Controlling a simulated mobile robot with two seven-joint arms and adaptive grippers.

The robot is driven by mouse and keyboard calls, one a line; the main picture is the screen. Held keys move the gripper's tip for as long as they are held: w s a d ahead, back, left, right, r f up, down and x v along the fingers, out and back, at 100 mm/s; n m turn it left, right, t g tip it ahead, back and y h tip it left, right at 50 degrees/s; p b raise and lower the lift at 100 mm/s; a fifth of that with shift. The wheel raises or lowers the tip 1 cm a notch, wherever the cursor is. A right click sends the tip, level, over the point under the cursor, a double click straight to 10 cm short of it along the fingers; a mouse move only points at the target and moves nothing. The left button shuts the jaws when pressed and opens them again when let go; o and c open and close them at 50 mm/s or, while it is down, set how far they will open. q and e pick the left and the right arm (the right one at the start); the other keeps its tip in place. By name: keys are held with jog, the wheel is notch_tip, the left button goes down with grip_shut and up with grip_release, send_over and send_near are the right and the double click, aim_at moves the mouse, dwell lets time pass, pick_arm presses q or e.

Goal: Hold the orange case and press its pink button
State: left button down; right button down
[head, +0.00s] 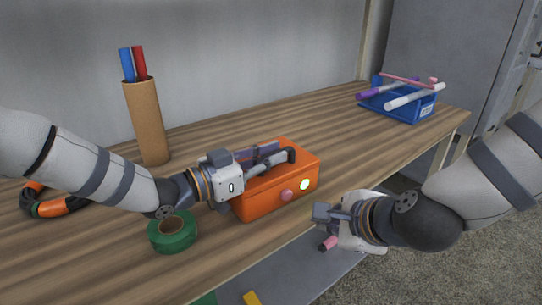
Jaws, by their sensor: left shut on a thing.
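The orange case (262,203) sits near the table's front edge in the head view. Its front face carries a round pink button (287,195) and, to the right, a pale glowing disc (304,184). My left gripper (280,156) reaches over the top of the case from the left and is shut on it. Its fingers cover part of the top. My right gripper (325,213) is in front of the table edge, to the right of and lower than the button, apart from the case. Whether its fingers are open or shut is not clear.
A green tape roll (172,232) lies left of the case. A cardboard tube (147,122) with blue and red sticks stands behind left. An orange-black hose ring (62,207) lies at far left. A blue bin (400,104) of rods stands back right. The table behind the case is clear.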

pick_arm(q)
jog(key=shift+s+f, duration=0.1)
jog(key=shift+f, duration=0.45)
jog(key=c, duration=1.6)
grip_release()
jog(key=shift+o, duration=0.2)
jog(key=shift+a+r, duration=0.1)
jog(key=shift+r, duration=0.05)
jog(key=shift+r, duration=0.1)
